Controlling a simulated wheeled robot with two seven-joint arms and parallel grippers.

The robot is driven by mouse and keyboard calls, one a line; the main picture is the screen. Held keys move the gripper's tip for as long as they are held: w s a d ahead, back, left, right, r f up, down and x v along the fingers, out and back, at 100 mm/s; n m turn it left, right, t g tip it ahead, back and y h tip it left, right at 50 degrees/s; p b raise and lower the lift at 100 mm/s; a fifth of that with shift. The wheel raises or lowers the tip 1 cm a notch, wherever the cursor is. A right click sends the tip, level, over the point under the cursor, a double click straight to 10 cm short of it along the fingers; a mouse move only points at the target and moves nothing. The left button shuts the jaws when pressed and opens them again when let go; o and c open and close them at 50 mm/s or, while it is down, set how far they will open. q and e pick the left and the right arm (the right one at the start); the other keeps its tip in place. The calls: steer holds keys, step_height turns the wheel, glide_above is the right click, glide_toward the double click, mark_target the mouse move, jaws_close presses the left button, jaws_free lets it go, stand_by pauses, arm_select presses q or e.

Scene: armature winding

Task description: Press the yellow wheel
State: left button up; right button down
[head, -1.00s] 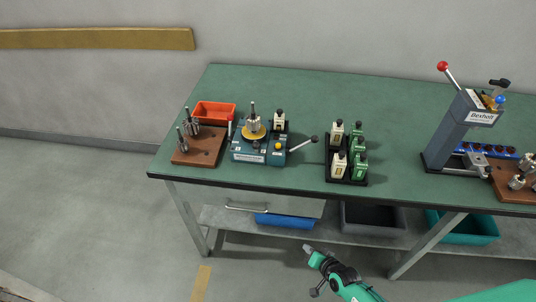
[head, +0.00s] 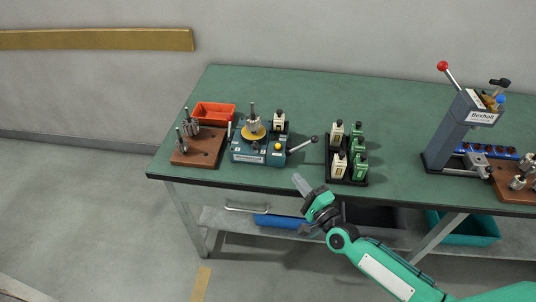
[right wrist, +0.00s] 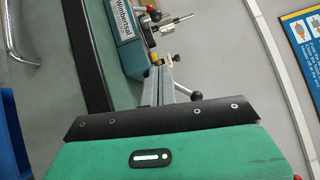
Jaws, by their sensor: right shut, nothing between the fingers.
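The blue-green winding machine (head: 247,152) stands on the green table, left of centre. A yellow wheel (head: 254,133) lies flat on its top, under an upright metal armature (head: 253,118). A small yellow knob (head: 278,146) sits on the machine's front right part. My right gripper (head: 299,181) is shut and empty, near the table's front edge, apart from the machine and to its lower right. In the right wrist view the gripper (right wrist: 163,72) points towards the machine (right wrist: 123,40). My left gripper is not in view.
A black-knobbed lever (head: 304,143) sticks out right of the machine. A black tray (head: 346,182) holds several white and green bottles. A wooden block (head: 199,158) with armatures and an orange bin (head: 214,111) are at left. A grey press (head: 465,130) stands at right.

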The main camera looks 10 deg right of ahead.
steer(key=shift+w, duration=0.1)
